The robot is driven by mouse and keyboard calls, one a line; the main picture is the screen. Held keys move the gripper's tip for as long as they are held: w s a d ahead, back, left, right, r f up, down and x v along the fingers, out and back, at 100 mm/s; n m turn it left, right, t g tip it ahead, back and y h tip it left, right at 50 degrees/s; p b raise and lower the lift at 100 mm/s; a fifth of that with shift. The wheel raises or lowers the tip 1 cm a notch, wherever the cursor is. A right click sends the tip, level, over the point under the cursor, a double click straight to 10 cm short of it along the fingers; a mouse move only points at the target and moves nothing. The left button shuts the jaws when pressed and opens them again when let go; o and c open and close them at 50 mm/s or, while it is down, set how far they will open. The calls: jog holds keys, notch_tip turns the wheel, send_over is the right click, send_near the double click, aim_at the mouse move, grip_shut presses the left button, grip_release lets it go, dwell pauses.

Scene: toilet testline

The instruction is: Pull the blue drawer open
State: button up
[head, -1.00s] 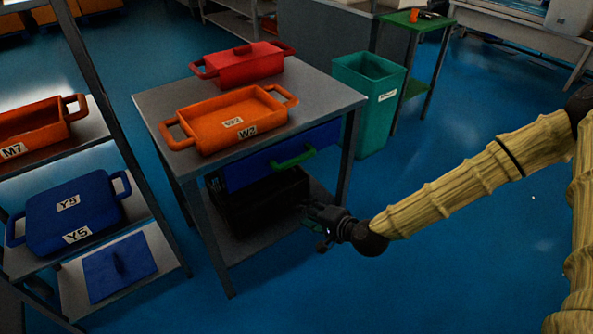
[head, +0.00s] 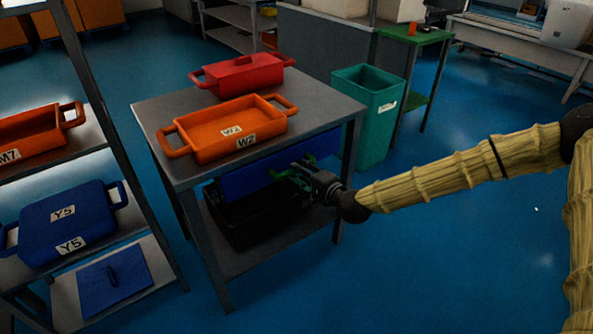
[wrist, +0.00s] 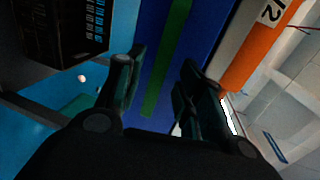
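The blue drawer (head: 246,179) sits under the top of the grey table, with a green handle (head: 308,160) on its front. In the head view my gripper (head: 296,172) is at the handle and partly hides it. In the wrist view the blue drawer front (wrist: 190,75) fills the middle, and the green handle (wrist: 166,60) runs between the two spread fingers of my gripper (wrist: 160,92). The gripper is open. I cannot tell whether a finger touches the handle.
The grey table (head: 330,105) carries an orange tray (head: 205,150) and a red lidded box (head: 245,75). A black crate (head: 235,220) is on its lower shelf. A teal bin (head: 370,140) stands behind right. Floor at front right is clear.

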jog(key=shift+x, duration=1.5)
grip_shut()
